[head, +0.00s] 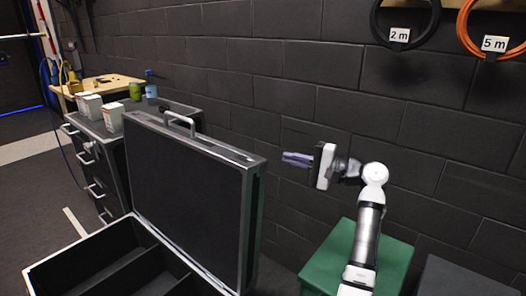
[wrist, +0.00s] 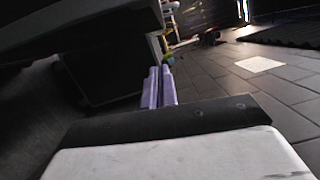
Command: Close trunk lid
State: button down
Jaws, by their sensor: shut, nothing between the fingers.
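The trunk (head: 80,243) is open at the lower left of the head view, and its dark divided inside shows. Its lid (head: 185,195) stands upright at the far side, with a grey handle (head: 180,123) on its top edge. My gripper (head: 286,158) is to the right of the lid, at about the height of its upper part in the picture. The purple fingers point left and are shut and empty, with a visible gap to the lid. In the wrist view the fingers (wrist: 158,80) are together, beside a large dark panel that may be the lid.
A dark drawer cabinet (head: 95,160) with white boxes (head: 112,117) and cans stands behind the trunk at left. A green block (head: 390,262) is below my arm. A dark brick wall (head: 310,65) runs behind, with coiled cables (head: 468,30) at upper right.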

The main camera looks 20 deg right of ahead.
aim_at(251, 155)
jog(key=shift+w+a+r+p, duration=0.15)
jog(key=shift+w+a+p, duration=0.4)
jog(key=shift+a, duration=1.25)
jog(key=shift+w+a+r+p, duration=0.1)
jog(key=shift+w+a+p, duration=0.4)
jog(key=shift+a, duration=1.25)
jog(key=shift+w+a+r+p, duration=0.15)
jog(key=shift+w+a+p, duration=0.4)
jog(key=shift+a, duration=1.25)
jog(key=shift+w, duration=0.15)
